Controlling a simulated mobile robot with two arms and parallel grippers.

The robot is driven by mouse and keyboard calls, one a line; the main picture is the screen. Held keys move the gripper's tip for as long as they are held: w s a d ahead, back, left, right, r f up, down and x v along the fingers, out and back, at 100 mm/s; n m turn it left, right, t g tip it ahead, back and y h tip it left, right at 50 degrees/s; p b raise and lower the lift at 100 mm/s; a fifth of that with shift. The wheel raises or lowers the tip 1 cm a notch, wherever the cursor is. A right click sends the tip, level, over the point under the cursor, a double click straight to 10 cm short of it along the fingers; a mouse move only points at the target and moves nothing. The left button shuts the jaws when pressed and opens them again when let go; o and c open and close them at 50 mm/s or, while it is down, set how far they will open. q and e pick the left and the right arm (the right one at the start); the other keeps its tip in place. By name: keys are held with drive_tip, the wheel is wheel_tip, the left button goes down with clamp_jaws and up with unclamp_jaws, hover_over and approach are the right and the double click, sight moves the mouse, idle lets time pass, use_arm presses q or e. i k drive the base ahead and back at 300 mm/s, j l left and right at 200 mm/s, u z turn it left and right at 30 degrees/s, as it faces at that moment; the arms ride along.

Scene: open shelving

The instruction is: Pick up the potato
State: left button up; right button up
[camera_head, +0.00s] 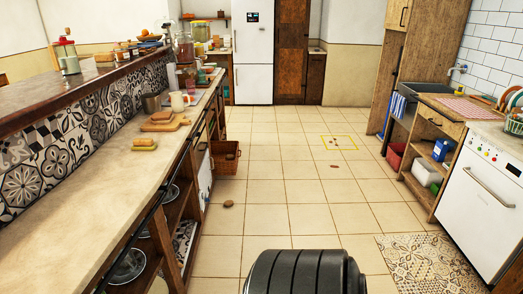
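A small brown, rounded thing that looks like a potato (228,203) lies on the tiled floor in front of the left counter. It is too small to be sure what it is. Another small brown thing (334,166) lies on the floor farther off to the right. A few tiny brown things (336,142) lie inside a yellow-outlined square on the floor farther back. Neither of my grippers shows in the head view. The dark, ribbed rounded part at the bottom edge seems to be my own body.
A long counter (80,205) with open shelves runs along the left. A wicker basket (226,158) stands on the floor beside it. A white dishwasher (476,205) and sink unit stand at right, with a patterned mat (425,262) in front. The middle floor is mostly clear.

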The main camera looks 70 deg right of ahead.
sight(228, 204)
drive_tip(key=z, duration=2.15)
drive_tip(key=i+l+z, duration=0.1)
drive_tip(key=i+z, duration=0.4)
drive_tip(key=i, duration=4.4)
drive_tip(key=i+u, duration=0.3)
drive_tip(key=u, duration=0.2)
drive_tip(key=i+l+u, duration=0.15)
drive_tip(key=u, duration=0.3)
drive_tip(key=i+l+u, duration=0.3)
drive_tip(key=u, duration=0.2)
